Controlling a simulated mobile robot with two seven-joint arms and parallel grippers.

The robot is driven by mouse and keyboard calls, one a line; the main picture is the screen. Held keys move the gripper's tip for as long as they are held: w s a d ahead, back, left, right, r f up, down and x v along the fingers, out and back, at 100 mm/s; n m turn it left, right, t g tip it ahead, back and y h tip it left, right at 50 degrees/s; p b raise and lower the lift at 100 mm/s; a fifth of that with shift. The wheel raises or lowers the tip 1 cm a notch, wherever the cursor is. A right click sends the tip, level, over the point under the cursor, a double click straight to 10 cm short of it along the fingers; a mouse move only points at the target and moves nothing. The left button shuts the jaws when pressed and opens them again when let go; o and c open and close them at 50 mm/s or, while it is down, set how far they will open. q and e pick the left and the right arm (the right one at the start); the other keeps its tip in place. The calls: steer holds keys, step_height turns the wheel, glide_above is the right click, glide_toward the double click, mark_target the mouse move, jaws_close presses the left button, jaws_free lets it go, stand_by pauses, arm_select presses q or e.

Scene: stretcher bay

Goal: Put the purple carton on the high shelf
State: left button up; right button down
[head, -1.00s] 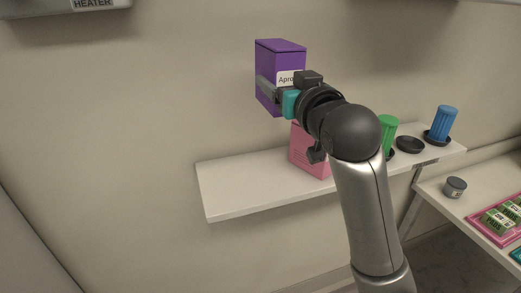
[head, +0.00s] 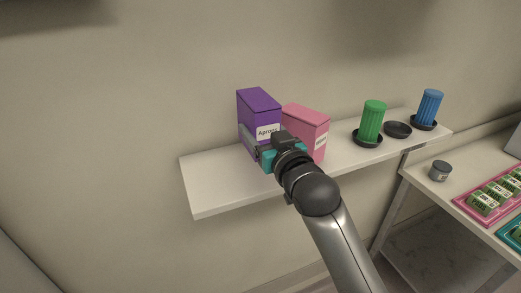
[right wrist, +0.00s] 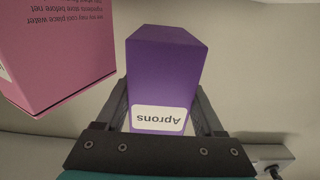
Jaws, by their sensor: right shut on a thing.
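The purple carton (head: 258,112), labelled "Aprons", is upright at the left part of the white high shelf (head: 205,188), just left of a pink carton (head: 306,128). Its base looks at or very near the shelf top; the gripper hides part of the lower edge, so I cannot tell if it touches. My right gripper (head: 259,155) is shut on the purple carton, one finger on each side. In the right wrist view the purple carton (right wrist: 165,75) sits between both fingers, with the pink carton (right wrist: 65,50) apart from it. My left gripper is not in view.
On the shelf to the right are a green cup (head: 372,121) on a dark coaster, an empty dark coaster (head: 397,130) and a blue cup (head: 429,106). A lower table at right holds a grey tin (head: 440,170) and a pink tray (head: 465,205) of small packs. The shelf's left end is clear.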

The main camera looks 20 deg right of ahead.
steer(key=shift+f, duration=2.4)
steer(key=shift+c, duration=2.3)
jaws_free()
steer(key=shift+f, duration=0.25)
steer(key=o, duration=0.5)
steer(key=shift+c, duration=0.2)
steer(key=shift+r, duration=0.1)
